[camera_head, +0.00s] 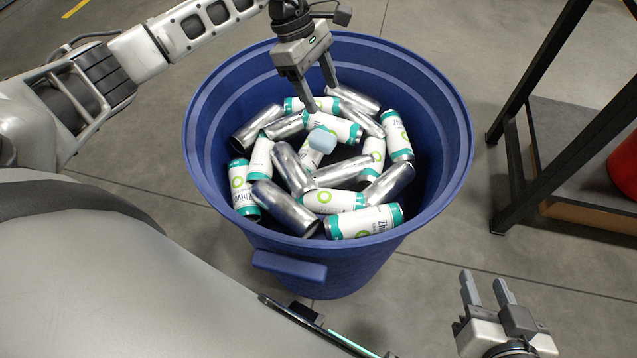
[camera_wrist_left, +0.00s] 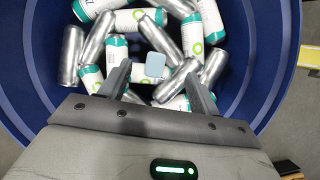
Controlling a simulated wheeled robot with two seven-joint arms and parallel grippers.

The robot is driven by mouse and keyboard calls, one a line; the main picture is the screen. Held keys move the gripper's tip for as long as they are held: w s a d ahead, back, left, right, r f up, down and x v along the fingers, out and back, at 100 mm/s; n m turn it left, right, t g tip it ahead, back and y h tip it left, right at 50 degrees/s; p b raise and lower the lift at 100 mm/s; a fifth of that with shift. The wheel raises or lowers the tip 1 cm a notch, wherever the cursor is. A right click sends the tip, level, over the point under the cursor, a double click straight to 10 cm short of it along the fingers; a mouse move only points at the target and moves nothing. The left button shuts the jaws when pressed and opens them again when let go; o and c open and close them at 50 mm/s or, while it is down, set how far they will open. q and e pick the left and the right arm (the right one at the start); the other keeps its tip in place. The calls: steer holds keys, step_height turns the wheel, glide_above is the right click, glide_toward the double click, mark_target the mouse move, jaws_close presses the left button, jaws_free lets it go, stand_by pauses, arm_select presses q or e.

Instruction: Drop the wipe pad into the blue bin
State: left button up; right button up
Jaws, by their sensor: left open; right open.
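The wipe pad (camera_head: 322,141) is a small pale blue block among the cans inside the blue bin (camera_head: 455,128). In the left wrist view the pad (camera_wrist_left: 155,65) shows between and beyond the fingertips; whether it rests on the cans or is still falling, I cannot tell. My left gripper (camera_head: 320,96) is over the far part of the bin, open, pointing down, with nothing between its fingers. The left fingers also show in the left wrist view (camera_wrist_left: 158,78). My right gripper (camera_head: 486,290) is open and empty, outside the bin at the lower right.
Several silver and white-green cans (camera_head: 345,172) fill the bin's bottom. A black-framed rack (camera_head: 515,160) with a red object (camera_head: 624,168) stands at the right. Bare grey floor (camera_head: 430,265) lies between the bin and my right gripper.

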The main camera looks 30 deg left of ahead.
arm_select(q)
steer(key=v, duration=1.3)
steer(key=shift+p, duration=0.35)
